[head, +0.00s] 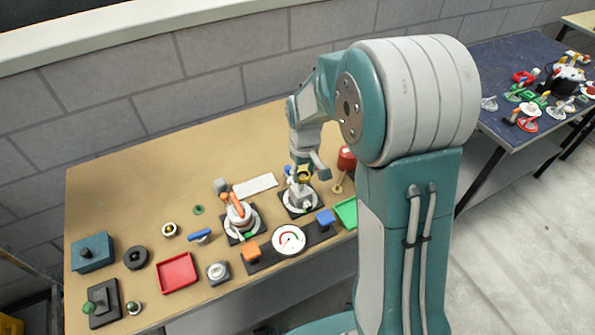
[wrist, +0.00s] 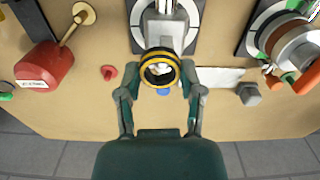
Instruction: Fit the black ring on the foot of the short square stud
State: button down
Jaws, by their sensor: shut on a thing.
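In the wrist view the ring is close to a grey square-sided stud (wrist: 176,35) on a white disc and black plate. I cannot tell whether they touch. In the head view my gripper (head: 304,172) is over this stand (head: 300,198), and the ring shows as a small yellow-black patch (head: 304,176). The stud's foot is partly hidden by the ring and gripper.
A red can (wrist: 45,70) stands on one side of the stud, an orange-handled fitting (head: 240,215) on the other. A white strip (head: 254,186) and grey nut (wrist: 248,94) lie behind. A red tray (head: 177,273) and black round part (head: 136,258) are farther left.

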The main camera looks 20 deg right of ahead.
aim_at(300, 184)
jog(key=shift+d, duration=0.25)
jog(key=shift+a+r, duration=0.1)
jog(key=shift+a, duration=1.3)
jog(key=shift+d, duration=0.9)
jog(key=shift+a+f, duration=0.1)
jog(key=shift+f, duration=2.15)
dwell(1.0)
jog(key=shift+c, duration=0.8)
grip_release()
jog(key=shift+o, duration=0.8)
